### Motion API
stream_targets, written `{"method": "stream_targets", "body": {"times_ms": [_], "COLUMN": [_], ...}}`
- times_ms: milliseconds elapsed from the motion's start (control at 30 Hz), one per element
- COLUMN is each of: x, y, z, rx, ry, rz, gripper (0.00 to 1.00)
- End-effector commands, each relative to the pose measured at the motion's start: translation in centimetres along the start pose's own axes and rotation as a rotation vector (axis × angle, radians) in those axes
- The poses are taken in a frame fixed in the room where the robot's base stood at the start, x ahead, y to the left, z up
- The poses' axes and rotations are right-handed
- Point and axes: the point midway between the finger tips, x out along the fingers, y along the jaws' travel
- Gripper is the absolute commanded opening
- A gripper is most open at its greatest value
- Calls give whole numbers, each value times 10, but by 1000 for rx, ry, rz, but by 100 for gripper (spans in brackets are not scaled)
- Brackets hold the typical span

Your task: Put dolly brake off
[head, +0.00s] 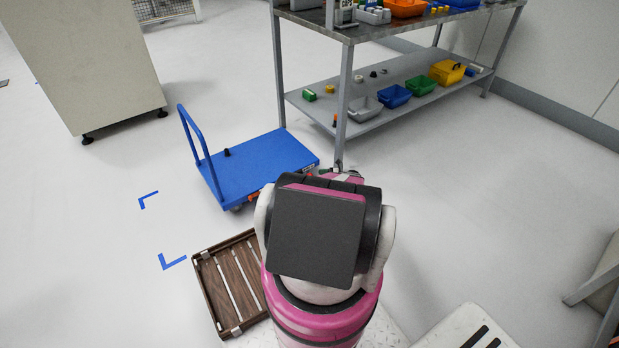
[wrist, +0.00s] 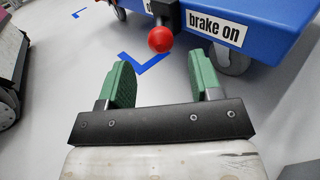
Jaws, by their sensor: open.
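The blue dolly (head: 262,165) stands on the floor left of the shelf legs in the head view, with its push handle at the left. In the wrist view the dolly's blue side (wrist: 275,22) fills the top right. A red ball knob (wrist: 160,39) on a black lever sticks out from that side. A white label reading "brake on" (wrist: 216,27) is just right of the lever. My gripper (wrist: 160,75) has green fingers, spread apart and empty. The knob shows just beyond the fingertips, between them, not gripped.
A grey workbench with a lower shelf (head: 365,120) of bins stands behind the dolly to the right.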

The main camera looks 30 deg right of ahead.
Motion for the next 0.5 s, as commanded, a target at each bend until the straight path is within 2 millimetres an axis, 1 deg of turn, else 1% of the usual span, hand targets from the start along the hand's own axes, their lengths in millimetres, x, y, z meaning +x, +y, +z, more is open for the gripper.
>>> {"method": "stream_targets", "body": {"times_ms": [33,100,233,400,500], "x": [11,24,44,61,66], "y": [1,1,1,0,0], "z": [0,0,0,0,0], "rx": [0,0,-1,-1,-1], "ry": [0,2,1,2,2], "rz": [2,2,2,1,1], "gripper": [58,58,58,58,58]}}
